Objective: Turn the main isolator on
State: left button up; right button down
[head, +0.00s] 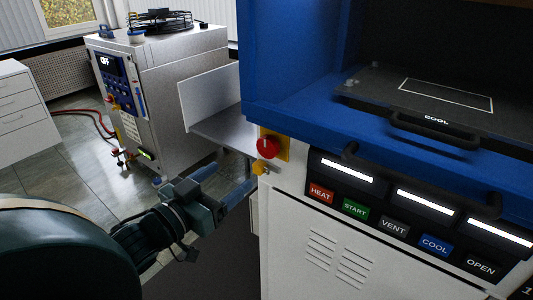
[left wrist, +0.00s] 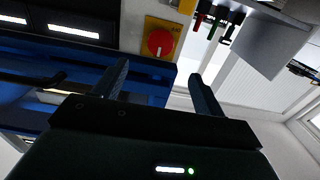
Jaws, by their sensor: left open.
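The main isolator (head: 266,147) is a red round knob on a yellow plate at the left front edge of the blue and white press. A small pale mark shows on its face. It also shows in the left wrist view as the red knob (left wrist: 160,42), beyond and roughly between my fingers. My left gripper (head: 236,175) is open and empty, in front of and just left of the knob, apart from it as far as I can tell. Its two fingers show in the left wrist view (left wrist: 159,72). My right gripper is not in view.
A small yellow part (head: 260,167) sits just below the knob. A row of labelled buttons (head: 394,228) and a dark handle bar (head: 420,185) lie to the right. A metal side shelf (head: 222,128) juts out left. A white cabinet (head: 165,90) stands behind.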

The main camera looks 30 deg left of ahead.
aim_at(265, 149)
pick_arm(q)
jog(key=w+b, duration=0.1)
jog(key=w, duration=0.2)
jog(key=w+b, duration=0.1)
jog(key=w, duration=0.7)
jog(key=shift+d+b, duration=0.35)
jog(key=shift+b, duration=0.05)
jog(key=shift+w, duration=0.65)
jog(key=shift+w+d, duration=0.1)
jog(key=shift+w, duration=0.05)
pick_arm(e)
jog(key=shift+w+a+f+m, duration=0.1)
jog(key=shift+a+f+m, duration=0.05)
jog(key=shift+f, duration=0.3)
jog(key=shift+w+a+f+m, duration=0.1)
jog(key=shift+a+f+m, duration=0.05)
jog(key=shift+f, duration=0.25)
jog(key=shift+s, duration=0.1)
pick_arm(q)
jog(key=shift+c, duration=0.5)
jog(key=c, duration=0.9)
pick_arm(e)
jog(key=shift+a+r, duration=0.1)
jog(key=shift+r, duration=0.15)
